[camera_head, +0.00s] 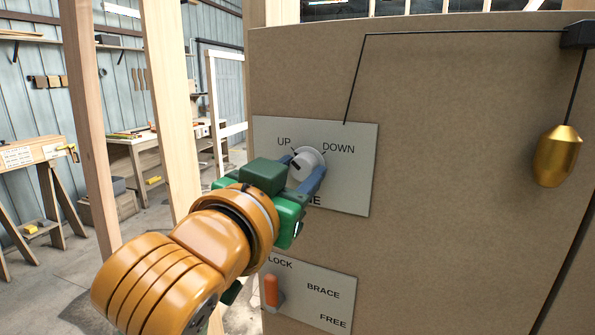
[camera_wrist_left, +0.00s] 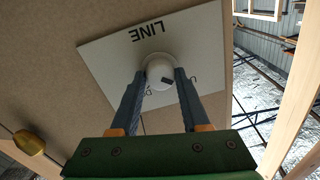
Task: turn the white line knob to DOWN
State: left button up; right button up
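The white line knob (camera_head: 308,161) sits on a pale plate (camera_head: 345,180) marked UP, DOWN and, partly hidden, LINE. Its dark mark points to the upper left, toward UP. In the left wrist view, the knob (camera_wrist_left: 158,68) is seen upside down, its mark toward the UP side. My left gripper (camera_head: 305,172) reaches in from the lower left, its two blue fingers on opposite sides of the knob. In the left wrist view, the fingertips (camera_wrist_left: 160,76) sit snugly against both sides of the knob, with no clear gap. My right gripper is not in view.
Below is a second plate (camera_head: 330,292) with LOCK, BRACE and FREE and an orange handle (camera_head: 271,291), close under my left arm. A brass weight (camera_head: 557,156) hangs at the right on a black line. Wooden posts (camera_head: 92,110) stand at the left. The board's middle is clear.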

pick_arm(q)
grip_shut()
jog(key=m, duration=0.4)
jog(key=shift+m, duration=0.3)
jog(key=m, duration=0.4)
jog(key=shift+m+t, duration=0.3)
jog(key=shift+m, duration=0.1)
jog(key=m, duration=0.5)
jog(key=shift+f+m+h+p, duration=0.1)
jog(key=shift+m+h+p, duration=0.2)
jog(key=shift+m+h, duration=0.1)
jog(key=m+p, duration=0.1)
jog(key=m, duration=0.4)
jog(key=shift+a+h, duration=0.1)
jog(key=shift+h, duration=0.2)
jog(key=shift+m, duration=0.4)
jog(key=shift+f, duration=0.1)
